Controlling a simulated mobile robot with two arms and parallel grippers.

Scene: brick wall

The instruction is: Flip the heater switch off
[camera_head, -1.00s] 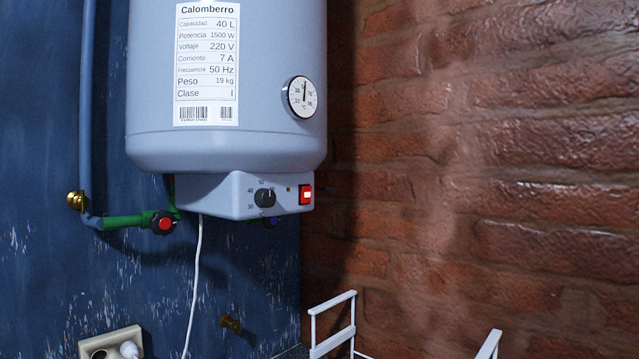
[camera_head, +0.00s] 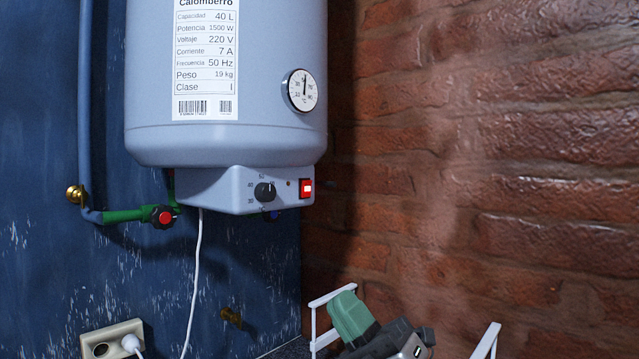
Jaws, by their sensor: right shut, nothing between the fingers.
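The grey-blue heater (camera_head: 225,143) hangs on the blue wall. Its red rocker switch (camera_head: 306,188) sits at the right end of the lower panel and shows a bright patch. A black dial (camera_head: 265,193) is to the left of it. My right gripper (camera_head: 350,316), green and black, comes in at the bottom edge, well below and to the right of the switch. It is shut and empty, touching nothing on the heater. Its lower part is cut off by the frame. My left gripper is out of view.
A white rack frame (camera_head: 487,340) stands at the bottom, around and behind my right gripper. The brick wall (camera_head: 480,180) is to the right. A white cord (camera_head: 196,270) runs down to a socket (camera_head: 105,339). The space in front of the switch is clear.

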